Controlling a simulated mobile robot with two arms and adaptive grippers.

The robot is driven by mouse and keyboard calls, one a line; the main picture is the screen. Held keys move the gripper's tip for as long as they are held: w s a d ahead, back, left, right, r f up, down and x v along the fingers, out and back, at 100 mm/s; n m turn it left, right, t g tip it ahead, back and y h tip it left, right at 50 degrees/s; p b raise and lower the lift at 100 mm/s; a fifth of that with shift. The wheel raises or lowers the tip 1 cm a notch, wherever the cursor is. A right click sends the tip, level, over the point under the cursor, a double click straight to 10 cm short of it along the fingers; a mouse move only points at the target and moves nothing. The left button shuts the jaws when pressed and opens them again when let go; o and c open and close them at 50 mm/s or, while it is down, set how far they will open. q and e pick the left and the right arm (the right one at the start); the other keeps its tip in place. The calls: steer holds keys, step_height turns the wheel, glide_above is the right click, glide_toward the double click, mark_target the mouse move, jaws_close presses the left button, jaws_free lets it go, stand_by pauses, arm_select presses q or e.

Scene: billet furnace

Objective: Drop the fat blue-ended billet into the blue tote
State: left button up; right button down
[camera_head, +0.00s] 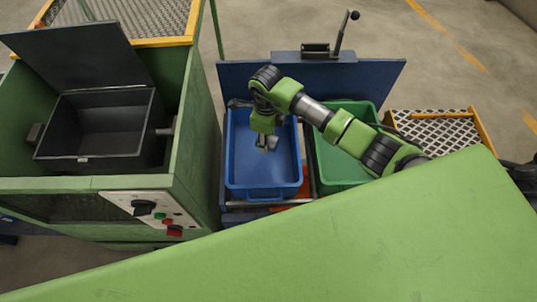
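The blue tote (246,176) stands in the middle of the view, and the part of its floor that I can see is bare. My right gripper (267,145) hangs over the tote, pointing down, its arm coming in from the right. Its grey fingers are small and partly hidden by the wrist, so I cannot tell whether they are open or shut. A small pale spot shows at the fingertips; I cannot tell what it is. I cannot make out the fat blue-ended billet anywhere. My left gripper is not in view.
A green tote (335,170) stands right of the blue one, partly under my arm. A green furnace (196,140) with an open dark box (104,130) and control panel (152,209) is at left. A blue panel (368,78) with a lever stands behind the totes. A mesh platform (436,130) is at right.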

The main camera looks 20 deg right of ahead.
steer(key=shift+w+f, duration=0.1)
steer(key=shift+f, duration=0.2)
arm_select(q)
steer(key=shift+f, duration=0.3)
arm_select(e)
steer(key=c, duration=1.4)
jaws_free()
steer(key=shift+o, duration=0.2)
steer(key=shift+s+f, duration=0.1)
steer(key=shift+s, duration=0.1)
steer(key=shift+w+r, duration=0.1)
steer(key=shift+r, duration=0.35)
step_height(320, 180, up, 11)
steer(key=shift+r, duration=0.2)
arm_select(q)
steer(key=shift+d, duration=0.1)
